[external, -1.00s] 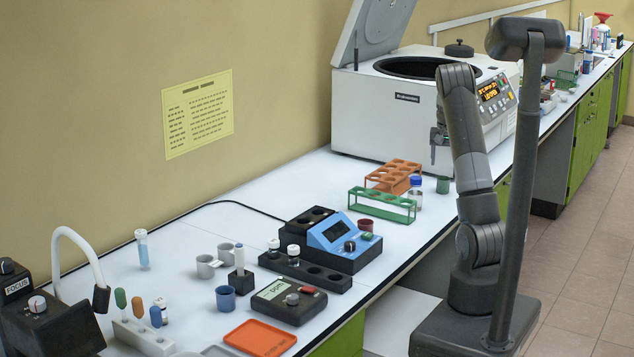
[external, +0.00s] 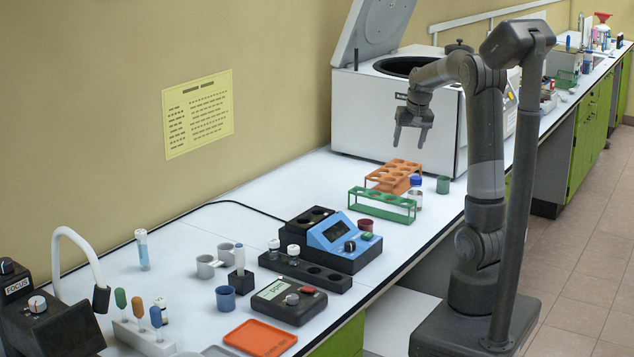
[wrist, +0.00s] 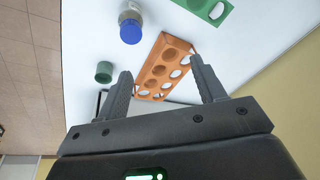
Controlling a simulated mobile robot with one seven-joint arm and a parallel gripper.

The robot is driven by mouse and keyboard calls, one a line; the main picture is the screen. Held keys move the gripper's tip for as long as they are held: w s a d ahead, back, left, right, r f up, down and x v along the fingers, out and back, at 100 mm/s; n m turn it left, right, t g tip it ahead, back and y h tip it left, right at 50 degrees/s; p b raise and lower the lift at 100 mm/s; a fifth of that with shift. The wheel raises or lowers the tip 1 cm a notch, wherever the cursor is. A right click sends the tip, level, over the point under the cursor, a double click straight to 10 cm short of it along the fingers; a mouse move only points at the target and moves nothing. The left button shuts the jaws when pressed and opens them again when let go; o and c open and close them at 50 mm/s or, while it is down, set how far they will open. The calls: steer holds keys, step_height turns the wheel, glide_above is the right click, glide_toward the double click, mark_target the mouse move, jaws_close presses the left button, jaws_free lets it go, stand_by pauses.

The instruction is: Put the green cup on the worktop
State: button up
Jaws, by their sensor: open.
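The small dark green cup (external: 443,185) stands upright on the white worktop (external: 290,200), to the right of the blue-capped jar and near the worktop's front edge. In the wrist view the green cup (wrist: 104,71) shows left of the left finger, outside the jaws. My gripper (external: 410,142) is open and empty, pointing down above the worktop in front of the centrifuge. It is to the left of the cup and higher, not touching it. The wrist view shows my open fingers (wrist: 161,68) with the orange rack beyond them.
An orange rack (external: 392,176), a green rack (external: 381,204) and a blue-capped jar (external: 416,193) stand close to the cup. The open-lidded centrifuge (external: 375,110) is behind. A blue instrument (external: 335,240) stands further left. Bare worktop lies left of the racks.

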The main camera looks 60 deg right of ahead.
steer(key=s+a+r+n+t, duration=0.1)
steer(key=s+a+r+n, duration=0.15)
steer(key=a, duration=0.75)
steer(key=s+a+r+n+t, duration=0.1)
steer(key=s+a+n, duration=0.2)
steer(key=a, duration=0.8)
steer(key=s+a+f+n+t+y, duration=0.1)
steer(key=s+a+n, duration=0.3)
steer(key=s+a, duration=0.4)
steer(key=a+f, duration=0.1)
steer(key=a, duration=0.1)
steer(key=shift+s+a+f, duration=0.25)
steer(key=shift+s+a, duration=0.15)
